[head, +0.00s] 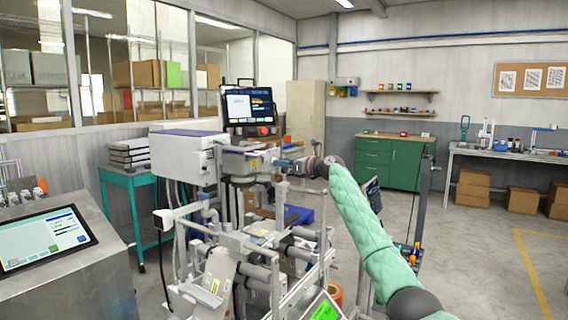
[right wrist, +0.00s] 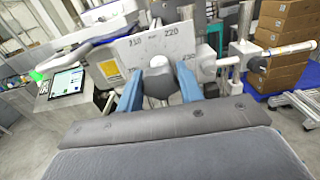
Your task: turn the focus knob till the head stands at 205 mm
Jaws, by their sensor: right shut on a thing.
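My right gripper (head: 285,163) reaches in from the right on its green-sleeved arm to the upper part of the machine (head: 190,158). In the right wrist view its two blue fingers are shut on the grey, rounded focus knob (right wrist: 157,82), one on each side. Behind the knob stands a pale scale plate (right wrist: 125,52) with dark numbers; 220 is legible and another, seemingly 210, is to its left. I cannot make out a pointer or the exact head reading. In the head view the knob is hidden by the gripper. My left gripper is not in view.
A monitor (head: 248,106) stands above the machine. A touch screen (head: 42,238) on a steel console is at the left front. The machine's lower frame with rollers and bars (head: 265,255) crowds the space below my right arm. Open floor (head: 480,250) lies to the right.

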